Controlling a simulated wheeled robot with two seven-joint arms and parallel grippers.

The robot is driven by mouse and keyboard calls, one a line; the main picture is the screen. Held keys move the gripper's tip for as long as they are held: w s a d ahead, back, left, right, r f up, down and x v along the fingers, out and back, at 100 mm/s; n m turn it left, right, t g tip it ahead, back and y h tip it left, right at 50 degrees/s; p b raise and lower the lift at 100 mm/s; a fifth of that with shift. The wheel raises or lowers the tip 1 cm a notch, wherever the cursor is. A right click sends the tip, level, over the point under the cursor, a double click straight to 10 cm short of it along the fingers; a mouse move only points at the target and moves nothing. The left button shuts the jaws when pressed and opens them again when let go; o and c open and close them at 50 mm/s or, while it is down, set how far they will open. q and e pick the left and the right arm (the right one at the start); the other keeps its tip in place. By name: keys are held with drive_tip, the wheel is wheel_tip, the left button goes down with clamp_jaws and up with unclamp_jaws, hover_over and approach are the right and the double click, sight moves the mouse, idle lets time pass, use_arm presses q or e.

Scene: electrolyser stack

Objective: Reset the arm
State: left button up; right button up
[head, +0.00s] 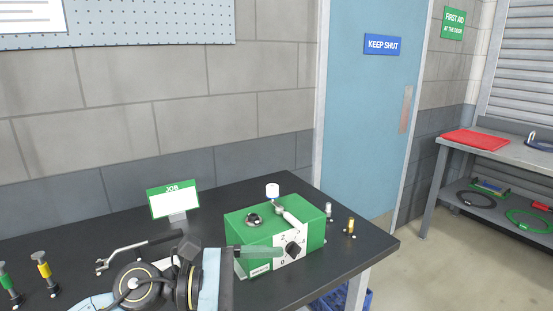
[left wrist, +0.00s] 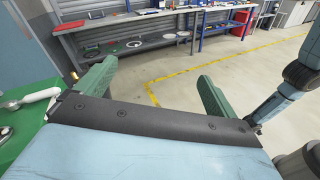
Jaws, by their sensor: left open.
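My left arm reaches in from the bottom of the head view. Its gripper (head: 262,256) points right, in front of the green box (head: 245,217) on the black bench. The left wrist view shows the two green fingers of the gripper (left wrist: 157,72) spread apart with nothing between them. The box has a black dial (head: 293,249) on its white front panel, and a white-grey handle (head: 287,215) and a dark ring on top. One finger overlaps the box's front in the head view; I cannot tell whether they touch. My right gripper is not in view.
A JOB sign (head: 173,203) stands at the bench's back. Yellow (head: 43,265) and green plungers stand at left. Small fittings (head: 350,228) stand right of the box. Beyond a blue door (head: 365,130) is a shelf bench with a red mat (head: 474,140). The floor between is clear.

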use_arm(q)
drive_tip(key=w+a+r+n+t+y, duration=0.25)
drive_tip(key=n+t, duration=0.55)
drive_tip(key=n, duration=0.4)
drive_tip(key=w+a+r+n+t+y, duration=0.15)
drive_tip(key=a+n+t, duration=0.25)
drive_tip(key=n+t, duration=0.6)
drive_tip(key=s+a+f+n+g+y, duration=0.25)
drive_tip(key=a+f+n+y, duration=0.4)
drive_tip(key=n, duration=0.45)
drive_tip(key=s+a+f+n+g+y, duration=0.1)
drive_tip(key=a+f+n+g+y, duration=0.3)
drive_tip(key=f+n+y, duration=0.55)
drive_tip(key=s+a+f+n+g+h, duration=0.2)
drive_tip(key=s+f+n+g, duration=0.4)
drive_tip(key=s, duration=0.4)
drive_tip(key=s+a+f+n+g+h, duration=0.15)
drive_tip(key=s+f+n+g, duration=0.4)
drive_tip(key=s, duration=0.55)
wheel_tip(320, 180, down, 26)
drive_tip(key=s, duration=0.1)
drive_tip(key=s+a+f+g, duration=0.1)
drive_tip(key=s+a+f, duration=0.2)
drive_tip(key=s+f, duration=1.2)
drive_tip(key=shift+s+m+y+b, duration=0.3)
drive_tip(key=shift+s+y+b, duration=0.1)
drive_tip(key=shift+s, duration=0.1)
